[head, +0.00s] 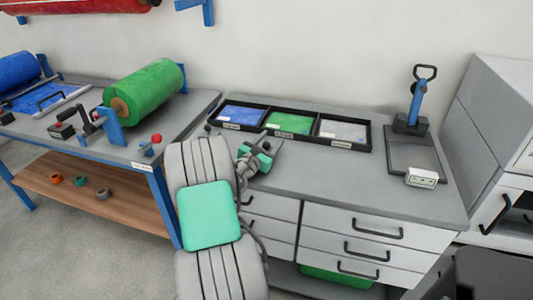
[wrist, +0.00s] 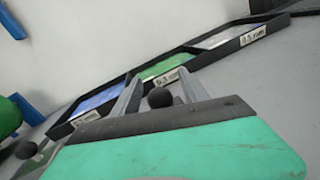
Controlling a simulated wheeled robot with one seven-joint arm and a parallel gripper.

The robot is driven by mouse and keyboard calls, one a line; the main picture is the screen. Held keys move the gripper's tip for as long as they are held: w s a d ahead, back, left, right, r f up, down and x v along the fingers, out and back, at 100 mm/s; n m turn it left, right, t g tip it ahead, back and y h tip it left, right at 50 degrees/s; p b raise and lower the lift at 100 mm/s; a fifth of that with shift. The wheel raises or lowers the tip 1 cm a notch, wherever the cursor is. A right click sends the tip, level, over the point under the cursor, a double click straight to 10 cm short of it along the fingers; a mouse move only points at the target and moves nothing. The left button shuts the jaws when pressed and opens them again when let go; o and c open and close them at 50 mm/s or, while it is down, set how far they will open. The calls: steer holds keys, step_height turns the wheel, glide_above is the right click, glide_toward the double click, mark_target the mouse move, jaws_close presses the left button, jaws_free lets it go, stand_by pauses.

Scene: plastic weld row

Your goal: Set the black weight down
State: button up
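My gripper (head: 262,147) is low over the grey worktop at its left end, in front of the trays. In the wrist view its two grey fingers (wrist: 160,80) stand apart. A round black thing, likely the black weight's top (wrist: 160,97), shows between them, with a gap visible on each side. Its lower part is hidden behind the teal gripper body, so I cannot tell whether it touches the worktop. In the head view it is a small dark spot (head: 266,146) between the fingers.
A black three-part tray (head: 318,137) with blue, green and grey contents lies behind the gripper. Another dark round knob (wrist: 26,150) is to the left. A black stand with a blue lever (head: 412,122) and a small display box (head: 421,177) are at right. The worktop's middle is clear.

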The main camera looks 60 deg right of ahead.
jaws_close()
stand_by(0.3)
stand_by(0.9)
steer(key=shift+r, duration=0.1)
